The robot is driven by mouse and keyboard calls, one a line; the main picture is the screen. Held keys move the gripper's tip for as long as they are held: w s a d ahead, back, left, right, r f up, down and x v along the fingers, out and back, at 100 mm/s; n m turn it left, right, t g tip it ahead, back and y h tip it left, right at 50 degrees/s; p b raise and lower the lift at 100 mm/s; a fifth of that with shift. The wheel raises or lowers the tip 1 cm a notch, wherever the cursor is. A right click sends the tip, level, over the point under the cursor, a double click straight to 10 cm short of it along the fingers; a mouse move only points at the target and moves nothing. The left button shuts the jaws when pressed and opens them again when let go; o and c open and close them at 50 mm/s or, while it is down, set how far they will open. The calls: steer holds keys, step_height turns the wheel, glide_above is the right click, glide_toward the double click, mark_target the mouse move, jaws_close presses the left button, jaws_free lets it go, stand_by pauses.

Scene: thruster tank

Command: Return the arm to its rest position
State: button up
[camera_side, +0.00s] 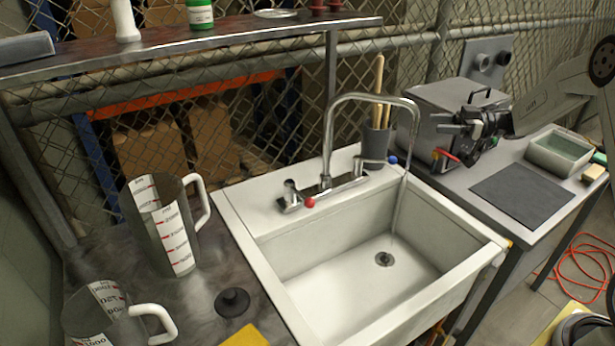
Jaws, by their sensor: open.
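My gripper (447,136) is at the upper right, held in the air in front of the grey metal box behind the sink's right end. It points left, and its jaws are open with nothing seen between them. A small red part shows at its lower side. My arm reaches in from the right edge of the picture. The gripper appears apart from the sink and the faucet, though its exact height is hard to tell.
The white sink (270,270) has a tall faucet (328,130) with a thin stream below its spout. Two measuring jugs (140,215) (85,318) stand left. Right are the grey box (425,100), a dark mat (522,193) and a tray (560,152). A utensil holder (375,143) stands behind the sink.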

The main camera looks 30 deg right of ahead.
steer(key=w+d+f+m+t+h, duration=0.25)
steer(key=d+m+h, duration=0.45)
steer(key=h, duration=1)
steer(key=s+a+f+m+g, duration=0.1)
steer(key=s+a+f+g, duration=0.1)
steer(key=s+a, duration=0.5)
steer(key=s+a+f+m+g+y, duration=0.1)
steer(key=s+a+g, duration=0.3)
steer(key=s+a, duration=0.4)
steer(key=s+a+f+m+g+y, duration=0.1)
steer(key=s+a+f+m+g, duration=0.1)
steer(key=s+a, duration=0.5)
steer(key=a+f+g, duration=0.1)
steer(key=a+f, duration=0.1)
steer(key=a, duration=0.1)
steer(key=shift+s+g, duration=0.15)
steer(key=shift+g, duration=0.2)
